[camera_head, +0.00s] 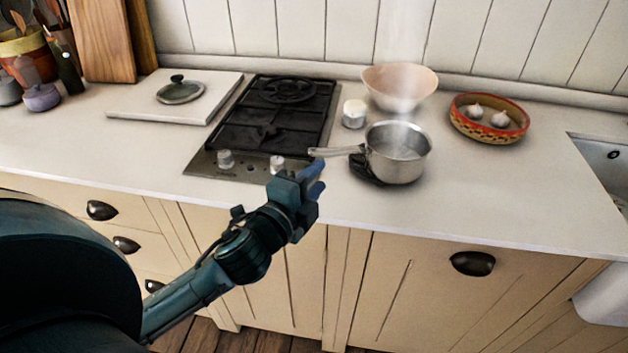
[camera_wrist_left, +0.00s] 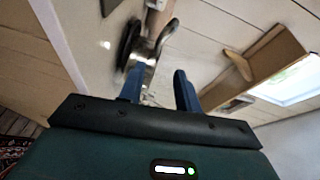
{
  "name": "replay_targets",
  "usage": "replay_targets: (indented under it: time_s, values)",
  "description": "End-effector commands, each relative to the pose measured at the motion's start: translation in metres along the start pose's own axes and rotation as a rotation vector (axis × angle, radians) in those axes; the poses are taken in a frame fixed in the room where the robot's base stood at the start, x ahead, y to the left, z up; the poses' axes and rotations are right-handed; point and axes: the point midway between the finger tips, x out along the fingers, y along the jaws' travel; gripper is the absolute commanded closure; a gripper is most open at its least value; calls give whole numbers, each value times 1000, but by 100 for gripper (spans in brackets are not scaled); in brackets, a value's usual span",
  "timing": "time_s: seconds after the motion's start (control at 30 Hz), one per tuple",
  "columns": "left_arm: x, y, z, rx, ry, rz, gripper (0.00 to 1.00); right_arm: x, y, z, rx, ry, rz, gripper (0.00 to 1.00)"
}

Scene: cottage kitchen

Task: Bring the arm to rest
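My left gripper (camera_head: 315,172) is in front of the counter's front edge, just below the end of the saucepan's handle in the head view. In the left wrist view its two blue fingers (camera_wrist_left: 159,84) stand apart with nothing held between them. The steel saucepan (camera_head: 398,160) stands upright on a dark trivet (camera_head: 366,174) right of the hob, steaming, its handle pointing left toward the gripper. What looks like the saucepan (camera_wrist_left: 148,50) shows beyond the fingers in the left wrist view. My right gripper is not in view.
The gas hob (camera_head: 268,122) is left of the saucepan. A pot lid (camera_head: 180,91) lies on a white board (camera_head: 135,105). Behind the saucepan are a white jar (camera_head: 354,114) and pinkish bowl (camera_head: 398,88). A red dish (camera_head: 467,127) with garlic and the sink (camera_head: 605,160) are right.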

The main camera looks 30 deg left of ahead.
Motion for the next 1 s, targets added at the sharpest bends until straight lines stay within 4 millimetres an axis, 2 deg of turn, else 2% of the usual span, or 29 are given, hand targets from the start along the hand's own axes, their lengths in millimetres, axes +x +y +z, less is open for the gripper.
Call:
replay_targets:
  time_s: [0.37,0.47,0.57,0.73,0.8,1.0]
  values:
    - [0,0,0,0,-1,0,67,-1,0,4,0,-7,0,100]
    - [-2,5,3,-41,-23,25,67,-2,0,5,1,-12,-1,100]
    - [-14,25,12,-192,-105,114,67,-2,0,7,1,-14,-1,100]
    - [-56,82,26,-566,-336,357,67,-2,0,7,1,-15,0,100]
    - [-75,100,27,-685,-421,443,67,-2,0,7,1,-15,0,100]
    - [-127,140,20,-942,-627,646,67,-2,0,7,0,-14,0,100]
